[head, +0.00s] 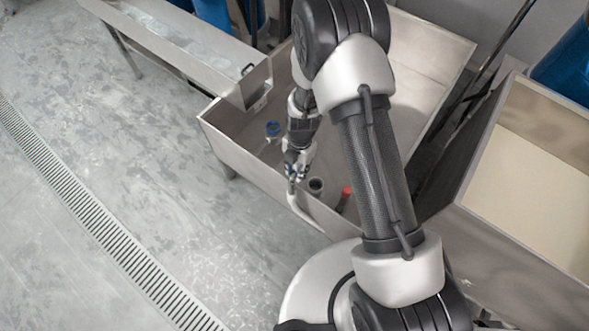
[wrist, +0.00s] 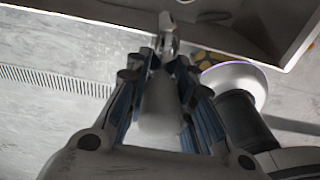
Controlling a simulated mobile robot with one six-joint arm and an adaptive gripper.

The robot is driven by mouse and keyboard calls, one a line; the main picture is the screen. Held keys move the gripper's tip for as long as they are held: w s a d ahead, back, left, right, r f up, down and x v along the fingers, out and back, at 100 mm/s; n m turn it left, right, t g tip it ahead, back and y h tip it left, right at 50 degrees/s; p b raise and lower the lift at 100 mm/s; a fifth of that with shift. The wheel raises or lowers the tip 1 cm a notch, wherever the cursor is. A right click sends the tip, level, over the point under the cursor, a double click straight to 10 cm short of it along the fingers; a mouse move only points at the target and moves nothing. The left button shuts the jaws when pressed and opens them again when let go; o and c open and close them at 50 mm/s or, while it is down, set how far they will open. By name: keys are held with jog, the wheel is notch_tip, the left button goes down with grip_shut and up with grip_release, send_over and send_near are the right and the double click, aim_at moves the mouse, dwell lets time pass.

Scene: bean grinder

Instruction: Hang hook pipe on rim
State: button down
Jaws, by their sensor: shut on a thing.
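The hook pipe (head: 291,198) is pale and slim, with a bent lower part. In the head view it shows beside the near wall of the metal bin, overlapping the rim (head: 243,160) in the picture. My gripper (head: 293,170) is shut on it at its upper part. In the wrist view the pipe (wrist: 160,108) lies between the blue-padded fingers of my gripper (wrist: 165,75), and its far end reaches up to the picture of the bin's rim (wrist: 75,18). I cannot tell whether pipe and rim touch. My arm hides part of the bin.
Inside the bin stand a blue-topped item (head: 273,129), a dark grey cylinder (head: 316,186) and a red-ended item (head: 346,193). A long metal trough (head: 185,45) joins at the left. Another bin (head: 530,170) stands right. The floor with its drain grate (head: 85,225) is clear.

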jog(key=shift+f+b, duration=0.6)
jog(key=shift+f, duration=0.35)
notch_tip(320, 180, down, 8)
dwell(0.3)
jog(key=c, duration=1.3)
grip_release()
jog(key=shift+r, duration=0.1)
jog(key=r, duration=1.1)
jog(key=shift+w+d+r, duration=0.25)
jog(key=shift+w+r, duration=0.1)
jog(key=shift+r, duration=0.05)
